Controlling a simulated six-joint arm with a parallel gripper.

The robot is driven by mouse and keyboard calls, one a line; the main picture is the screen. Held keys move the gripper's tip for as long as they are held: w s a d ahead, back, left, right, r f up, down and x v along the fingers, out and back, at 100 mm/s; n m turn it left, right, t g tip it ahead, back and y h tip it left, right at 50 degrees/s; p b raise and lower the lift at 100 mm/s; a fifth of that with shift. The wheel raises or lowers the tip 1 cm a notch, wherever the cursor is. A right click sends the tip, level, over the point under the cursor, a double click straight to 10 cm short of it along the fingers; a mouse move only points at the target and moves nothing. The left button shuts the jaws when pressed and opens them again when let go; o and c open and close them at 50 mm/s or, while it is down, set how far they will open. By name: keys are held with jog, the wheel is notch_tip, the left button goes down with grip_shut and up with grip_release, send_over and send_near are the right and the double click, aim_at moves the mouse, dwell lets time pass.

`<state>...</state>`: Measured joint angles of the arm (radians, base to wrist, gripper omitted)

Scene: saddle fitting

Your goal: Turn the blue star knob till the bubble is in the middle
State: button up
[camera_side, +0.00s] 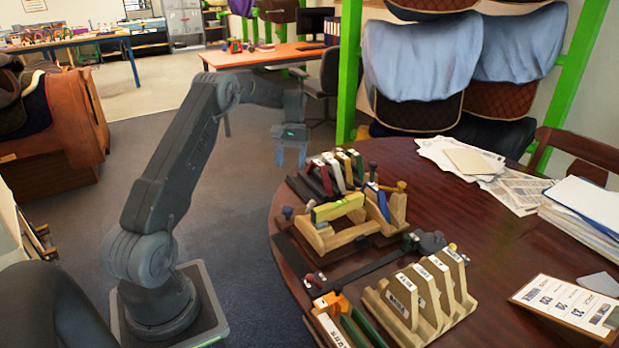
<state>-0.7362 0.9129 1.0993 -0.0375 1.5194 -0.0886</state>
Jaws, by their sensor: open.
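My gripper (291,160) hangs open and empty, fingers down, beyond the far left edge of the round table. It is apart from everything on the table. A yellow level (338,207) lies across a wooden frame (345,238) near the table's left side. Its bubble is too small to make out. A small blue knob (287,212) sticks up at the left end of the frame, nearer the camera than my gripper. Its star shape is not clear at this size.
Coloured clamp-like tools (338,172) stand in a row behind the frame, close to my gripper. Labelled wooden templates (420,293) stand in front. Papers (480,170) and a price card (568,305) lie to the right. The table's middle right is clear.

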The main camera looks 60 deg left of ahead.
aim_at(287, 208)
jog(key=shift+f, duration=0.15)
jog(key=x, duration=1.3)
jog(key=shift+s+d+f, duration=0.15)
jog(key=shift+d+f, duration=0.05)
jog(key=shift+d, duration=0.05)
jog(key=c, duration=0.9)
jog(key=shift+m, duration=0.7)
jog(key=o, duration=0.9)
jog(key=v, duration=1.4)
jog(key=shift+w, duration=0.25)
jog(key=shift+d+f, duration=0.1)
jog(key=shift+d, duration=0.05)
